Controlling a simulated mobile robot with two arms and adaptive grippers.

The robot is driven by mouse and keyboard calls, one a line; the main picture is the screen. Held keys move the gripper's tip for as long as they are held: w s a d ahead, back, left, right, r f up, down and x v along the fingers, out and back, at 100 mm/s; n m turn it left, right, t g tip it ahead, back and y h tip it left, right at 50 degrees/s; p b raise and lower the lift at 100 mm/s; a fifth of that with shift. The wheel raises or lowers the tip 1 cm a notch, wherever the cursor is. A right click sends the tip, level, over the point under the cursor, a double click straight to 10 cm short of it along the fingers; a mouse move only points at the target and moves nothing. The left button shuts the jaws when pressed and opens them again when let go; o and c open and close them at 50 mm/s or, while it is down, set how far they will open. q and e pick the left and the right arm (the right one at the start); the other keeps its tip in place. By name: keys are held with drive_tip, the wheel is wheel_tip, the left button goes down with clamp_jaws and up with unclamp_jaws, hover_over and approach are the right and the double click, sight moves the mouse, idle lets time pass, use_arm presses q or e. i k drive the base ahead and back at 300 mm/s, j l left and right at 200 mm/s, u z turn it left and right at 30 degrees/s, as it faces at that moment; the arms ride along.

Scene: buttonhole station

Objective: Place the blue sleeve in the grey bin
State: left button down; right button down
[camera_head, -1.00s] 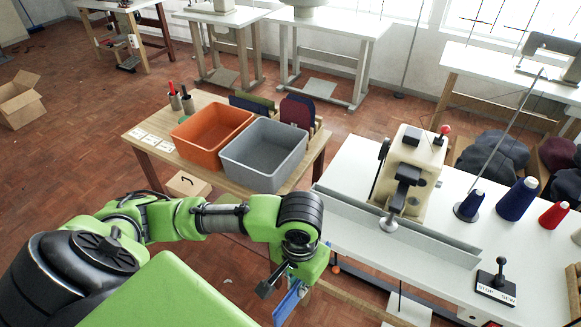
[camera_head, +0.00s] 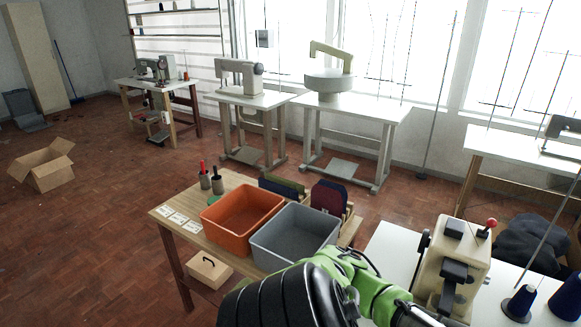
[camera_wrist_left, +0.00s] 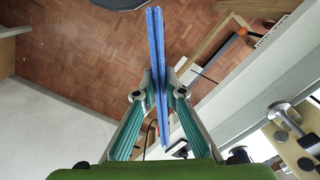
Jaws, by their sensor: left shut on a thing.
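The blue sleeve (camera_wrist_left: 156,40) shows in the left wrist view as a thin, long strip seen edge-on, gripped between the fingertips of my left gripper (camera_wrist_left: 160,78). Red-brown floor and a table edge show beyond it. In the head view the grey bin (camera_head: 304,216) stands on the wooden table, right of the orange bin, and looks empty as far as I see into it. My left arm covers its near right side there. The left gripper and the sleeve are outside the head view. My right gripper shows in neither view.
The orange bin (camera_head: 240,232) touches or nearly touches the grey bin. Folders (camera_head: 330,197) stand upright behind the bins, and pen cups (camera_head: 217,184) stand at the back left. The cream sewing machine (camera_head: 452,262) on the white table is at right. An open cardboard box (camera_head: 45,172) lies on the floor.

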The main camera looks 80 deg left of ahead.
sight(297, 253)
drive_tip(key=k+j, duration=0.3)
drive_tip(key=j, duration=0.15)
drive_tip(key=k+j, duration=0.3)
drive_tip(key=j, duration=0.2)
drive_tip(key=k+j, duration=0.3)
drive_tip(key=j, duration=0.15)
drive_tip(key=k+j, duration=0.3)
drive_tip(key=j, duration=0.15)
